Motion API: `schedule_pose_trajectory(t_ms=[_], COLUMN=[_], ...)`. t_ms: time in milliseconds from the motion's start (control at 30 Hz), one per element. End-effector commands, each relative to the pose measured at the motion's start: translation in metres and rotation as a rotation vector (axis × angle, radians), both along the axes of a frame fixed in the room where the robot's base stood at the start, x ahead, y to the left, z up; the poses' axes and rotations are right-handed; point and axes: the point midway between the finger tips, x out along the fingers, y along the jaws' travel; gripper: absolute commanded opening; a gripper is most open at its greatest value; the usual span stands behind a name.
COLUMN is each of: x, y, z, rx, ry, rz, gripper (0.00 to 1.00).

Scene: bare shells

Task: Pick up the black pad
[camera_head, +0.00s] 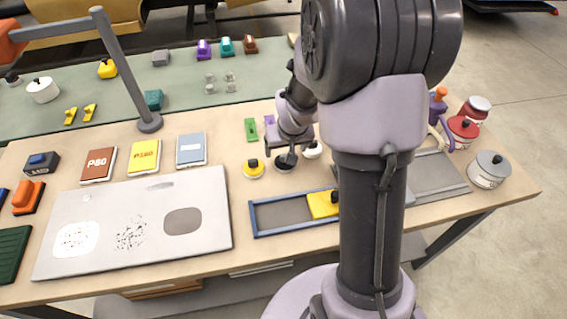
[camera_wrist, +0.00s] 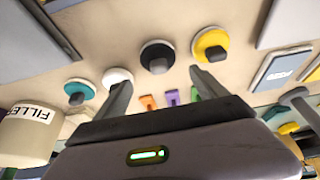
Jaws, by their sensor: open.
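The black pad (camera_wrist: 149,50), a round disc with a dark knob, lies on the table ahead of my gripper in the wrist view. In the head view the black pad (camera_head: 284,162) is partly hidden by my gripper (camera_head: 290,145). My gripper (camera_wrist: 160,80) is open, and its two fingers point toward the pad with nothing between them. The fingertips look apart from the pad; their exact height above it is hard to tell.
A yellow pad (camera_wrist: 209,46) and a white pad (camera_wrist: 117,76) lie on either side, close to the fingers' line. A teal pad (camera_wrist: 80,90) is farther left. A blue-framed tray (camera_head: 280,214) is in front, and a grey board (camera_head: 200,250) lies left.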

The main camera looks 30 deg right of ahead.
Motion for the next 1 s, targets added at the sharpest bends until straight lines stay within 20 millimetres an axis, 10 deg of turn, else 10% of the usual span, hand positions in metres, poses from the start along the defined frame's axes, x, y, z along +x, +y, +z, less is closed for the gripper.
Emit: schedule_pose_trajectory(t_ms=[300, 500, 833, 1000], x=[0.007, 0.01, 0.009, 0.009], y=[-0.003, -0.003, -0.003, -0.003], z=[-0.053, -0.052, -0.052, -0.052], rx=[0.001, 0.0, 0.0, 0.0], ry=[0.002, 0.0, 0.0, 0.0], rz=[0.0, 0.0, 0.0, 0.0], gripper=[0.82, 0.82, 0.19, 0.17])
